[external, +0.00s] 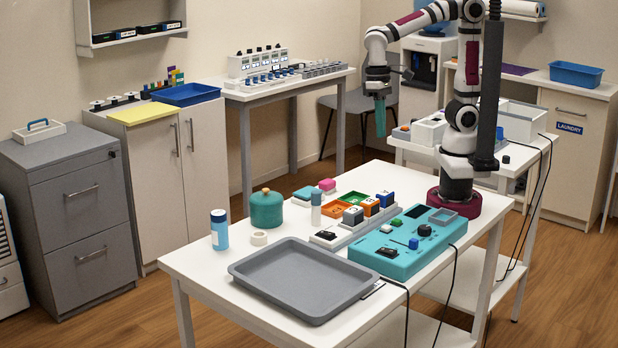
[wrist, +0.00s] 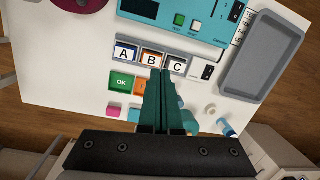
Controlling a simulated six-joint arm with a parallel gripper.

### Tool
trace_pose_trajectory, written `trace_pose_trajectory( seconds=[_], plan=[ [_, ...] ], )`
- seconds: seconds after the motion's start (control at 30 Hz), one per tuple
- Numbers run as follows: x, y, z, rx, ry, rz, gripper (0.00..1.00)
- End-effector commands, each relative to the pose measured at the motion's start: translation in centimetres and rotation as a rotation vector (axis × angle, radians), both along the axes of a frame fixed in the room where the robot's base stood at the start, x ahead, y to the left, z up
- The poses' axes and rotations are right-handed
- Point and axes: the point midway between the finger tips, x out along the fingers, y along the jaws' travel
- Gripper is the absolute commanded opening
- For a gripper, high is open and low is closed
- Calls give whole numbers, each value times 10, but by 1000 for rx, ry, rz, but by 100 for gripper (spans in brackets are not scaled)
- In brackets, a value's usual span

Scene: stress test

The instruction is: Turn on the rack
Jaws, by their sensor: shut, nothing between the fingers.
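The rack, a light grey strip (external: 358,231) on the white table, holds blocks marked A, B and C; the wrist view shows them upright in a row (wrist: 151,56). A black rocker switch (external: 326,235) sits at the rack's end on the tray side, and it also shows in the wrist view (wrist: 208,72); its position is too small to read. My gripper (external: 380,132) has teal fingers, hangs high behind the table and points down, apart from the rack. In the wrist view my shut, empty fingers (wrist: 161,75) cover a little of the area below the blocks.
A teal control box (external: 400,262) with its own black rocker (external: 387,251) and buttons lies beside the rack. The front left table corner is clear.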

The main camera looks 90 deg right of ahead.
Motion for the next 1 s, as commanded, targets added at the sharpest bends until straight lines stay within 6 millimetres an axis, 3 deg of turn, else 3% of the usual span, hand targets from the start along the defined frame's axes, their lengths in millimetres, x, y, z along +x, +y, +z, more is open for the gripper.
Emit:
trace_pose_trajectory(
  seconds=[0.03, 0.1, 0.2, 0.3, 0.47, 0.83, 1.0],
  plan=[
    [31, 14, -3, -9, 18, -18, 0],
    [72, 37, -12, -21, 33, -59, 0],
    [116, 70, -32, -37, 52, -111, 0],
    [144, 95, -51, -48, 62, -150, 0],
    [162, 114, -68, -57, 66, -180, 0],
    [163, 115, -72, -57, 68, -181, 0],
    [159, 117, -98, -58, 70, -181, 0]
  ],
)
